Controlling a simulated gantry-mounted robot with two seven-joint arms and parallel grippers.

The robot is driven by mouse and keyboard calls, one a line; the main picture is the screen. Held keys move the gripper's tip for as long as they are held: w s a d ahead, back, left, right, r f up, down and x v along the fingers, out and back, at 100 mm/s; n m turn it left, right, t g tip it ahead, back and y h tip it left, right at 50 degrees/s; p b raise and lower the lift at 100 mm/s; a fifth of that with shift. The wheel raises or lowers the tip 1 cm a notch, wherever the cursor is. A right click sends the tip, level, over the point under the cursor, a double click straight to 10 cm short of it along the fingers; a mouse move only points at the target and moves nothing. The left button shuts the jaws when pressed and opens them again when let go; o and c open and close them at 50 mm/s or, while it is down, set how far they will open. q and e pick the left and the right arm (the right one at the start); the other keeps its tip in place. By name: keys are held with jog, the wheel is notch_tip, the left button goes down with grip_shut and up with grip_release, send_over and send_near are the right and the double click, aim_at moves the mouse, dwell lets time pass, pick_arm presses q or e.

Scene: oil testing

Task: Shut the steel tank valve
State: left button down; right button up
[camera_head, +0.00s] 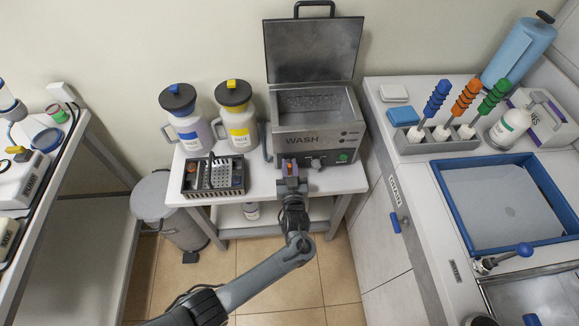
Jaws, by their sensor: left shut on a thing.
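The steel tank (303,136), marked WASH, stands on the small white table with its lid raised and its perforated inside showing. My left gripper (289,170) reaches up from below to the lower left of the tank's front. It is shut on a small orange and purple piece there, which looks like the valve's handle. The fingers hide most of the valve, so its exact angle cannot be told. A dark knob (316,163) and a green button (342,157) sit on the tank's front, right of the gripper. My right gripper is not in view.
A blue-lidded jug (189,132) and a yellow-lidded jug (242,134) stand left of the tank. A metal instrument basket (213,177) is close left of my gripper. Open floor lies below.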

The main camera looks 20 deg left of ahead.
pick_arm(q)
jog(key=m, duration=0.3)
jog(key=m+p, duration=0.1)
jog(key=shift+w+d+m, duration=0.1)
jog(key=shift+d+m, duration=0.15)
jog(key=shift+m, duration=0.05)
jog(key=m, duration=0.4)
jog(key=shift+w+d+f+m+p, duration=0.1)
jog(key=shift+d+f+m+p, duration=0.1)
jog(key=shift+m+p, duration=0.15)
jog(key=m, duration=0.4)
jog(key=shift+w+d+f, duration=0.1)
jog(key=shift+d+f, duration=0.05)
jog(key=shift+f, duration=0.05)
jog(key=shift+f+m+p, duration=0.15)
jog(key=shift+m+p, duration=0.1)
jog(key=shift+m, duration=0.85)
jog(key=shift+f+m+p, duration=0.15)
jog(key=shift+m+p, duration=0.05)
jog(key=shift+m, duration=0.85)
jog(key=c, duration=1.1)
grip_release()
